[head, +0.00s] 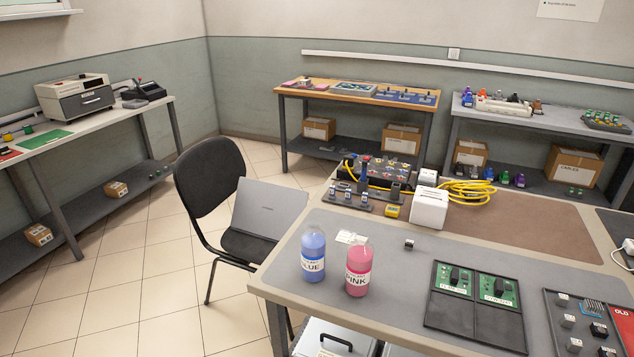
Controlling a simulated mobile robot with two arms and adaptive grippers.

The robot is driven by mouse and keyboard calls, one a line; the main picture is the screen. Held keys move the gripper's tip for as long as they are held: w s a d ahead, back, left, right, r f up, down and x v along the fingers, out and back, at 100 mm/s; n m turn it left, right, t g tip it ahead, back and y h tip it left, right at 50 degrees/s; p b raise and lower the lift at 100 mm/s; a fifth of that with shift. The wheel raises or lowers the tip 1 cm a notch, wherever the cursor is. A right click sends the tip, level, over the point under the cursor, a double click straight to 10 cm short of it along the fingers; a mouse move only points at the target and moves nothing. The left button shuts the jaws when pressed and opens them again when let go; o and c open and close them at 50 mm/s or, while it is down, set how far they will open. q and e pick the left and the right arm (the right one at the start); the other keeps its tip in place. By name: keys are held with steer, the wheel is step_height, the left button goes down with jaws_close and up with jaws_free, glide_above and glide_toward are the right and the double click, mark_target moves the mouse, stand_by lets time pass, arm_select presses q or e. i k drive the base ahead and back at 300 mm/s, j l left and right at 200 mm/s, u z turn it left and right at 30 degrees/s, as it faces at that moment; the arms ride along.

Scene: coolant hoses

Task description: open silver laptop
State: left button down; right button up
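A silver laptop (268,208) is at the black chair (209,177), to the left of the near table. Its flat silver outer face with a small dark mark shows, tilted up above the dark seat (250,246). No keyboard or screen shows, and I cannot tell whether the lid is shut or raised. The table edge is close to its right side. Neither of my grippers is in view.
The near table (264,286) holds a blue bottle (313,256), a pink bottle (358,270), a black tray with green boards (476,306) and a white box printer (430,208). Open tiled floor (130,265) lies left of the chair. Workbenches line the walls.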

mark_target(263, 208)
steer(key=i+j+z, duration=0.2)
steer(key=z, duration=0.25)
steer(key=i+j+z, duration=0.1)
steer(key=j+z, duration=0.25)
steer(key=z, duration=0.15)
steer(key=j+z, duration=0.45)
steer(key=i+l, duration=0.05)
steer(key=l, duration=0.05)
